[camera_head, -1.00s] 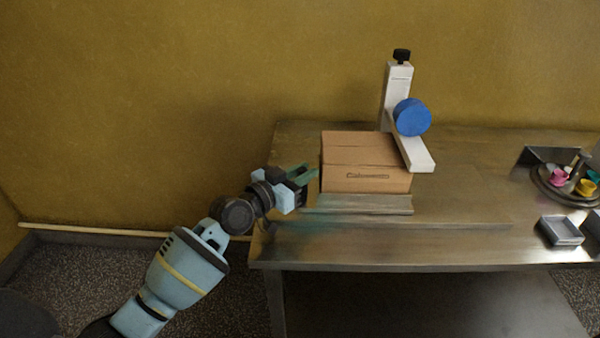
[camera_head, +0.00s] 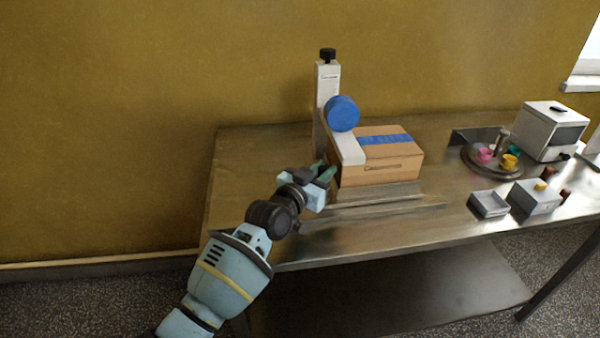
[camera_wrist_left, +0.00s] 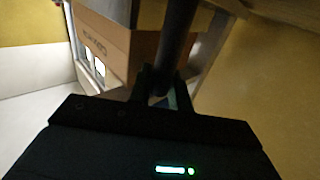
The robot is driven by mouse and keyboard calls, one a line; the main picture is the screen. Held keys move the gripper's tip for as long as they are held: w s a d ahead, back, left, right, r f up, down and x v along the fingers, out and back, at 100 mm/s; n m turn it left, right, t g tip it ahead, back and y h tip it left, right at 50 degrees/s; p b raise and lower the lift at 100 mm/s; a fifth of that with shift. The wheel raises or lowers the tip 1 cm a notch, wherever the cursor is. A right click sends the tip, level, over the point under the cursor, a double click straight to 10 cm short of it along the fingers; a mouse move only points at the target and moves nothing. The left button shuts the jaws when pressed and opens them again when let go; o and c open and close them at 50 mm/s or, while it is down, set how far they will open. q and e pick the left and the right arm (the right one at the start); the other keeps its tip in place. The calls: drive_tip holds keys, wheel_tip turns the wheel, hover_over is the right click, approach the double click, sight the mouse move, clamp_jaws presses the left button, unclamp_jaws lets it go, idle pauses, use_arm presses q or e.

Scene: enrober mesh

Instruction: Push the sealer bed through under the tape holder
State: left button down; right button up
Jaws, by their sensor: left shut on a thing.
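The sealer bed (camera_head: 385,197) is a low grey metal slide on the table, carrying a closed cardboard box (camera_head: 385,175). The white tape holder (camera_head: 327,85) stands upright with a blue tape roll (camera_head: 342,113), its white arm (camera_head: 348,149) over the box's left end. Blue tape (camera_head: 385,139) lies along the box top. My left gripper (camera_head: 326,174) is at the left end of the bed and box. In the left wrist view, its fingers (camera_wrist_left: 163,88) are shut on a dark bar (camera_wrist_left: 175,45), with the box (camera_wrist_left: 105,45) just beyond. My right gripper is not in view.
Table left of the holder is clear.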

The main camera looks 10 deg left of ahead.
use_arm(q)
drive_tip(key=shift+w+d, duration=0.2)
drive_tip(key=shift+d, duration=0.65)
drive_tip(key=shift+d+r, duration=0.1)
drive_tip(key=shift+d, duration=0.05)
drive_tip(key=c, duration=1.7)
unclamp_jaws()
drive_tip(key=shift+c, duration=0.2)
drive_tip(key=shift+o, duration=0.7)
drive_tip(key=shift+d, duration=0.15)
drive_tip(key=shift+s+a, duration=0.45)
drive_tip(key=shift+s, duration=0.1)
drive_tip(key=shift+p+v, duration=0.45)
drive_tip(key=shift+v, duration=2.75)
